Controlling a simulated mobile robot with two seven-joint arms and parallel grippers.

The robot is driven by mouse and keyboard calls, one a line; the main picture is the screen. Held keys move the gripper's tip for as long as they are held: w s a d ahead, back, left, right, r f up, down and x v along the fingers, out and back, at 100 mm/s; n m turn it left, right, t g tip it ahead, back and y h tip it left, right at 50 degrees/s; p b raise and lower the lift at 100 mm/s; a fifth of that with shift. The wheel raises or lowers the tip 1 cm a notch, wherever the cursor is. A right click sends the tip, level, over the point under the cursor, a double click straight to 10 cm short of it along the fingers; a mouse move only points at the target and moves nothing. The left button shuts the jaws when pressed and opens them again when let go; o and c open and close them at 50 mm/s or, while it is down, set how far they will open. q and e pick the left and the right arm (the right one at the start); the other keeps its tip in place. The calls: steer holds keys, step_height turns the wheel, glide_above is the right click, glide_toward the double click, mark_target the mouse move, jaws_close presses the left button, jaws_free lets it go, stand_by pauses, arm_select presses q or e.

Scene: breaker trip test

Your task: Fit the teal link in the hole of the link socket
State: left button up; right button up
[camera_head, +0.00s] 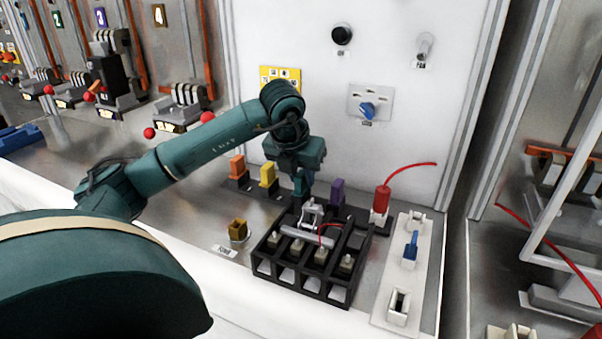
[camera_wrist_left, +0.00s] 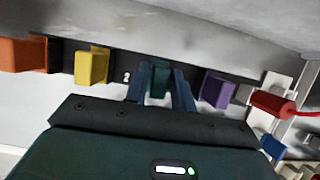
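My left gripper (camera_head: 303,192) points down at the rack row between the yellow and purple links. In the left wrist view the teal link (camera_wrist_left: 160,84) stands in the rack between the two fingers of my left gripper (camera_wrist_left: 162,88). Whether the fingers press on it cannot be told. In the head view the gripper hides the teal link. A white strip (camera_head: 380,318) at the right carries white sockets. One front socket (camera_head: 398,306) shows a dark open hole, and a blue piece (camera_head: 411,246) stands farther back. Which one is the link socket is unclear. My right gripper is not in view.
An orange link (camera_head: 237,166), a yellow link (camera_head: 267,174) and a purple link (camera_head: 337,191) stand in the row. A black compartmented frame (camera_head: 262,268) lies in front. A red plug (camera_head: 381,198) with a cable stands between rack and strip.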

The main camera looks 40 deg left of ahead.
arm_select(q)
steer(key=o, duration=0.3)
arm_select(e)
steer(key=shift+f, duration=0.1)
arm_select(q)
steer(key=shift+v, duration=1.05)
steer(key=v, duration=1.1)
steer(key=shift+r, duration=0.1)
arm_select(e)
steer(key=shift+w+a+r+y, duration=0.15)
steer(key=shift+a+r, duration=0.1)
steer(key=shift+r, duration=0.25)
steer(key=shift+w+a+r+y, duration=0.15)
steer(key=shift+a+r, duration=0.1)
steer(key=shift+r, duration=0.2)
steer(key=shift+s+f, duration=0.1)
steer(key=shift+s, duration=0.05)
